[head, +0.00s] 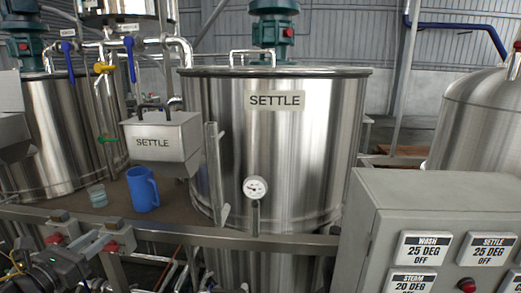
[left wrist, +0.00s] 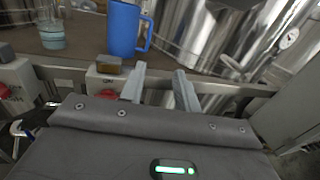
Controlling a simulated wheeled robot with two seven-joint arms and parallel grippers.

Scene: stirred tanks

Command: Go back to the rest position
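My left gripper (head: 92,244) is low at the left of the head view, at the front edge of the bench. In the left wrist view its two grey fingers (left wrist: 160,88) stand apart with nothing between them. A blue mug (head: 142,189) stands upright on the brown bench top, beyond the gripper and not touching it. The mug also shows at the top of the left wrist view (left wrist: 124,28). My right gripper is in neither view.
A steel SETTLE tank (head: 315,150) stands in the middle, with a gauge (head: 256,188) in front. A control cabinet (head: 375,230) stands at right. A rail (head: 190,232) runs along the front.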

